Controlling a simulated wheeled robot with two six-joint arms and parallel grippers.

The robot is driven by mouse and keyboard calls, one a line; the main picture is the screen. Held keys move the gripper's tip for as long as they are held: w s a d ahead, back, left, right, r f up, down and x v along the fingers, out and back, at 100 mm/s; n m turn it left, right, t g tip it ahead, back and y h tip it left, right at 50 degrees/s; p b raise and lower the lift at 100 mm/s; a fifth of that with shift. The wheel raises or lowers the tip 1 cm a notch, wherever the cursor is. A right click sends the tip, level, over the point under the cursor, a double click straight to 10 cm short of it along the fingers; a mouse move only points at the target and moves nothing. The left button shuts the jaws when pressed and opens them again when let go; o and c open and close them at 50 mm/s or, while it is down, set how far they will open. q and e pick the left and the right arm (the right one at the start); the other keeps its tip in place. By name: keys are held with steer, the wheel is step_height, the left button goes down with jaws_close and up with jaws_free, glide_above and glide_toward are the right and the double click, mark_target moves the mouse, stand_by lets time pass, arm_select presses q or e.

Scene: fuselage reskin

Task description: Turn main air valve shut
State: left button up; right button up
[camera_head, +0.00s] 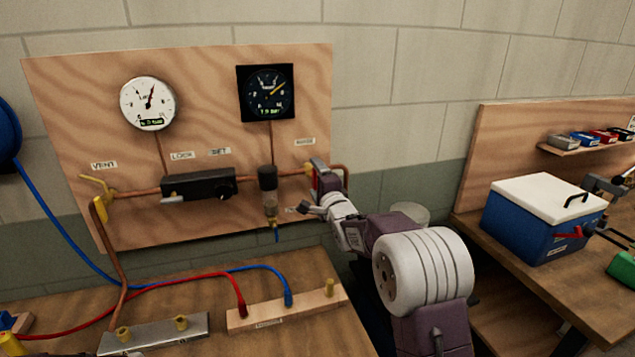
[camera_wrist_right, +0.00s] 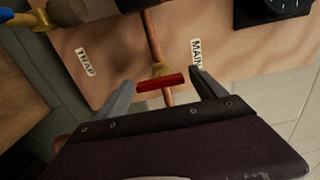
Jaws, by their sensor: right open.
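The main air valve has a red bar handle (camera_wrist_right: 161,82) on a brass body (camera_wrist_right: 155,71), set in a copper pipe on the wooden panel. In the right wrist view the handle lies across the pipe, beside a "MAIN" label (camera_wrist_right: 196,53). My right gripper (camera_wrist_right: 163,80) is open, with one finger on each side of the handle. I cannot tell whether either finger touches it. In the head view my right gripper (camera_head: 318,178) is at the right end of the panel's pipe and mostly hides the valve. My left gripper is not clearly in view.
The panel (camera_head: 80,80) carries a white gauge (camera_head: 148,103), a black gauge (camera_head: 266,93), a black block (camera_head: 198,185) and a regulator (camera_head: 268,190). Red and blue hoses cross the bench below. A blue cooler box (camera_head: 520,225) stands on the right bench.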

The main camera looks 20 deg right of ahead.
arm_select(q)
steer(key=shift+f, duration=0.25)
steer(key=shift+f+b, duration=0.8)
steer(key=shift+b, duration=0.2)
arm_select(e)
steer(key=s, duration=0.9)
steer(key=shift+d, duration=0.2)
